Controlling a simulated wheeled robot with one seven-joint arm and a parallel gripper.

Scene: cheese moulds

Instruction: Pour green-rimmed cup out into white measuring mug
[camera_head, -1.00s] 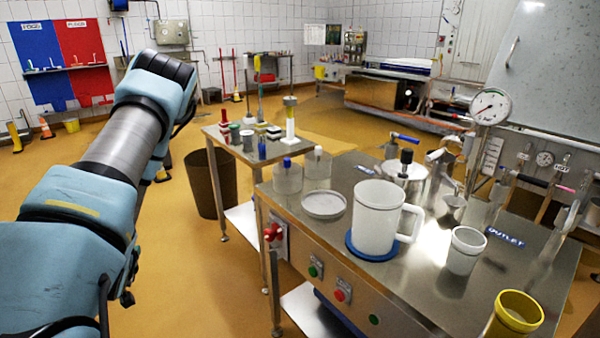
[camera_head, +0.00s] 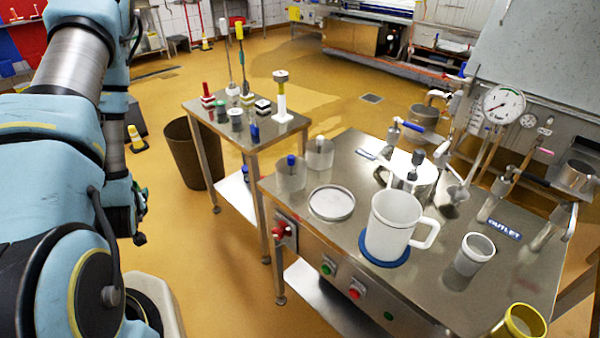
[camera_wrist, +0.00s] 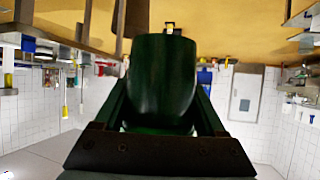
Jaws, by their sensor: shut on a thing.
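The white measuring mug (camera_head: 393,222) stands upright on a round blue mat (camera_head: 384,250) on the steel table, its handle to the right. Its inside is not clear to see. My gripper (camera_wrist: 163,92) is shut on a dark green cup (camera_wrist: 165,70), which fills the middle of the wrist view between the fingers. The cup's rim and contents cannot be made out. The wrist picture has the floor at the top and the walls below. In the head view my arm is at the left, away from the mug, and the held cup is not clearly visible.
A grey-rimmed cup (camera_head: 474,254) and a yellow-rimmed cup (camera_head: 522,321) stand right of the mug. A shallow round dish (camera_head: 332,203) lies to its left. A lidded steel pot (camera_head: 411,178) and a gauge (camera_head: 504,104) are behind. A brown bin (camera_head: 192,152) stands on the floor.

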